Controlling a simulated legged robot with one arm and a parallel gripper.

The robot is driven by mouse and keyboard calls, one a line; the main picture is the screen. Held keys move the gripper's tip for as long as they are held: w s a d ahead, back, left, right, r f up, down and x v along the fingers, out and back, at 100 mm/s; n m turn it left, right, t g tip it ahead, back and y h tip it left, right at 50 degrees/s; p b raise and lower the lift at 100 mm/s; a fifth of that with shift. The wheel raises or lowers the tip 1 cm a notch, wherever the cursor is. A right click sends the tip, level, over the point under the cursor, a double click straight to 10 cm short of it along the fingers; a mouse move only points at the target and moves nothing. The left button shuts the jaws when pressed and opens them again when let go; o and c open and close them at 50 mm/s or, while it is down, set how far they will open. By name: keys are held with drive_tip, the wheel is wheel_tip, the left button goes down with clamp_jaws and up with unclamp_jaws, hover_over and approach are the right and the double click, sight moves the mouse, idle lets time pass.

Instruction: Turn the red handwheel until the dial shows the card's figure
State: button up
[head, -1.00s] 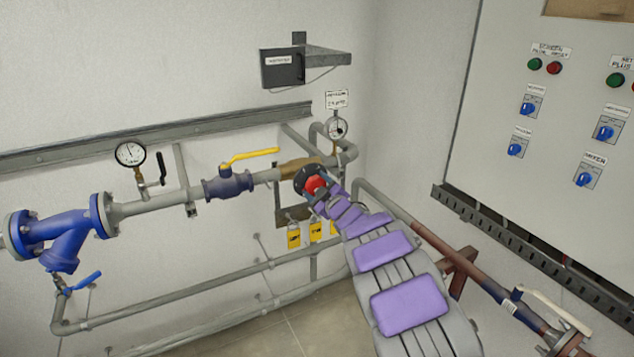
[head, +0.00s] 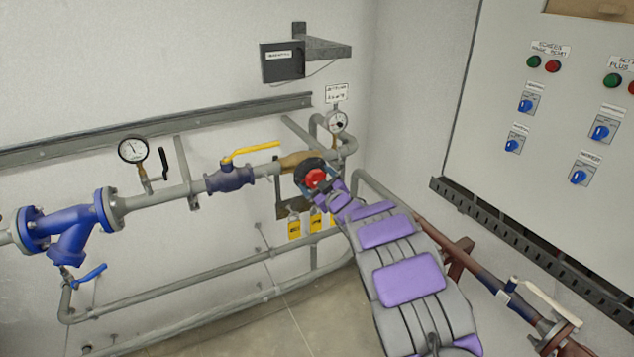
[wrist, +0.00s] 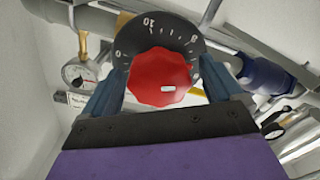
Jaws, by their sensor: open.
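The red handwheel (head: 315,178) sits on the pipe by the wall, in front of a black dial plate (head: 301,168). In the wrist view the handwheel (wrist: 160,77) has a white mark low on its face, and the dial plate (wrist: 160,36) shows white figures and ticks behind it. My gripper (wrist: 165,88) is open, with one finger on each side of the handwheel; whether they touch it I cannot tell. The white card (head: 337,94) hangs above the small gauge (head: 336,122); its writing is too small to read surely.
A yellow-handled valve (head: 230,177) and a larger gauge (head: 133,150) are on the pipe to the left. Yellow padlocks (head: 294,228) hang below the handwheel. A control cabinet (head: 540,130) stands at the right. A wall bracket (head: 322,47) is above.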

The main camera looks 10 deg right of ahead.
drive_tip(key=shift+s, duration=0.1)
drive_tip(key=b+v, duration=0.1)
drive_tip(key=v, duration=1.6)
drive_tip(key=shift+d, duration=0.1)
